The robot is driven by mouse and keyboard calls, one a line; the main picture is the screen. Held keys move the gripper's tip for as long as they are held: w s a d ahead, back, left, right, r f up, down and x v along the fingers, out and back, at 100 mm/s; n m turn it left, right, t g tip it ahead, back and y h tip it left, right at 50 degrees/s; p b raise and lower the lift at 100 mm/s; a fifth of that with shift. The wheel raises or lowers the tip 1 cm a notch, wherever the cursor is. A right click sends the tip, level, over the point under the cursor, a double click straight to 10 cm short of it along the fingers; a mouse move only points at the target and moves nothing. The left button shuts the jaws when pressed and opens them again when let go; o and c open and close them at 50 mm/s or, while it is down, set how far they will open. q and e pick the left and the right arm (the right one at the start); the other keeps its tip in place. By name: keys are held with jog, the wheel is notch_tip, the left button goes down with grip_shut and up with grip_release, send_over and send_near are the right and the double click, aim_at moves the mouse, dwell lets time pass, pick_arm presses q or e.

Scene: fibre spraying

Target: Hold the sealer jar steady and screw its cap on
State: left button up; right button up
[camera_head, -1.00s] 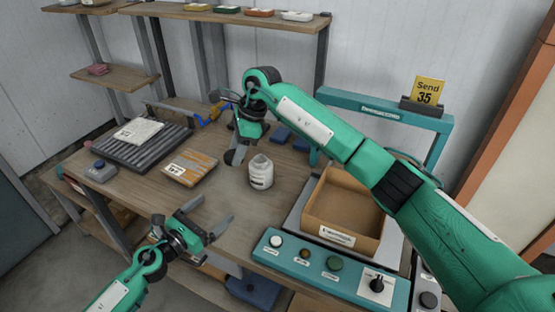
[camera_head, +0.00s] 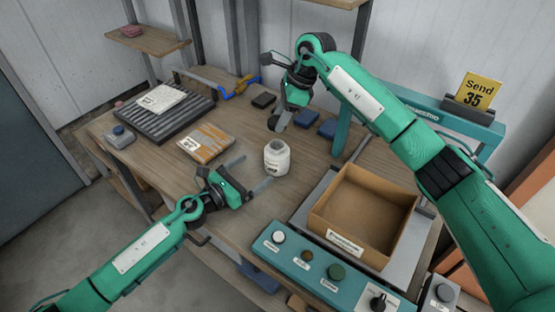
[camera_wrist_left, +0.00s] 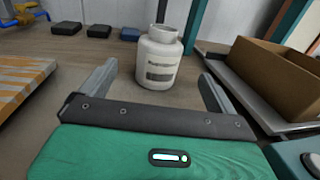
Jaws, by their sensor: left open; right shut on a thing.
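The sealer jar (camera_head: 277,158) is a white, labelled jar standing upright on the wooden bench, with its mouth open and no cap on it. It also shows in the left wrist view (camera_wrist_left: 158,60), ahead of and between the two finger tips. My left gripper (camera_head: 251,174) is open, low over the bench, just left of the jar and apart from it. My right gripper (camera_head: 279,121) is behind the jar, pointing down. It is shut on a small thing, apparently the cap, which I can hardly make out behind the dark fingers.
An open cardboard box (camera_head: 362,215) sits on a grey tray to the right. A teal button panel (camera_head: 300,258) lies along the front edge. An orange package (camera_head: 206,143) and a ribbed black mat (camera_head: 150,125) lie to the left. Small dark and blue blocks (camera_head: 306,118) are at the back.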

pick_arm(q)
jog(key=x, duration=1)
jog(key=shift+w+d, duration=0.25)
jog(key=shift+d, duration=0.05)
jog(key=c, duration=1.5)
jog(key=shift+o, duration=0.2)
pick_arm(e)
send_over(277, 145)
jog(key=d, duration=0.1)
jog(key=shift+w+f, duration=0.1)
jog(key=shift+f, duration=2.4)
jog(key=shift+f, duration=0.9)
jog(key=shift+f, duration=0.5)
